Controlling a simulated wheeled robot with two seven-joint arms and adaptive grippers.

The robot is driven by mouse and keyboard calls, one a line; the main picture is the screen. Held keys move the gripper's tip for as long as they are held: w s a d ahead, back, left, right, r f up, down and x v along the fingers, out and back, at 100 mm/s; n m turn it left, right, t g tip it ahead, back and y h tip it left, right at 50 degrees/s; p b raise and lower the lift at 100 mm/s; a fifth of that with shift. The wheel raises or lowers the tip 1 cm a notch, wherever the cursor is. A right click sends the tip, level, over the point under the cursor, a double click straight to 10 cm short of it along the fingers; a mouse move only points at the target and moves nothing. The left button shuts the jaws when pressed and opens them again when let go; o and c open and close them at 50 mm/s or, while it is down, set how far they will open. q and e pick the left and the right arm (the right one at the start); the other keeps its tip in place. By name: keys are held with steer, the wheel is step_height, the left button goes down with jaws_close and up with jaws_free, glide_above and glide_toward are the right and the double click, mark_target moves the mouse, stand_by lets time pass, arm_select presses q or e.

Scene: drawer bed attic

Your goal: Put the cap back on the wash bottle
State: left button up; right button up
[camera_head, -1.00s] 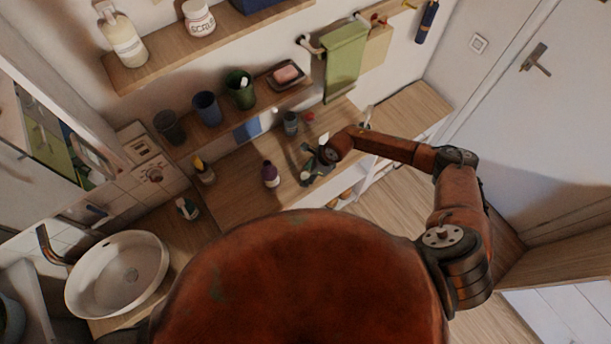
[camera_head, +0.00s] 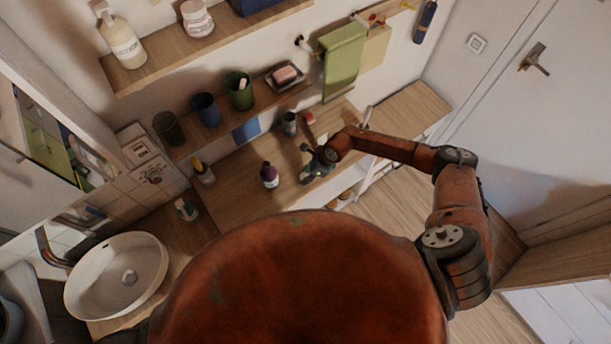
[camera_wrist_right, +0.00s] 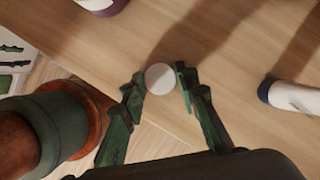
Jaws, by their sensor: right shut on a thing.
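My right gripper (camera_head: 307,163) is above the wooden counter, right of a purple bottle (camera_head: 269,175) with a pale label. In the right wrist view its green fingers (camera_wrist_right: 159,88) are shut on a small white round cap (camera_wrist_right: 159,78). The purple bottle stands upright, and its lower part shows at the top edge of the right wrist view (camera_wrist_right: 103,5), apart from the gripper. I cannot tell for sure which bottle is the wash bottle. My left gripper is not in view.
A grey container (camera_head: 290,123) and a small red item (camera_head: 309,117) stand behind the gripper. A white item with a dark end (camera_wrist_right: 293,96) lies at the right of the wrist view. A yellow-topped bottle (camera_head: 203,172) and a basin (camera_head: 117,275) are left. A shelf with cups (camera_head: 239,90) is above.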

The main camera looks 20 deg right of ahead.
mark_target(301, 176)
steer(key=shift+r, duration=0.4)
step_height(301, 176, up, 3)
steer(key=shift+s+f+b, duration=0.1)
steer(key=shift+f+b, duration=0.1)
steer(key=shift+b, duration=0.45)
steer(key=s+d+r+b, duration=0.1)
steer(key=s+r+b, duration=0.1)
steer(key=s+r, duration=0.7)
steer(key=s, duration=0.4)
steer(key=shift+s+d+r, duration=0.25)
steer(key=shift+s+r, duration=0.1)
steer(key=w+d+r+n+g+h+b, duration=0.2)
steer(key=w+n+g+b, duration=0.1)
steer(key=n, duration=0.8)
steer(key=w+d+r+n+g+h+b, duration=0.2)
steer(key=w+r+n+g+b, duration=0.1)
steer(key=n, duration=0.9)
steer(key=shift+w+d+r+b, duration=0.2)
steer(key=shift+d+r+b, duration=0.15)
steer(key=shift+b, duration=0.45)
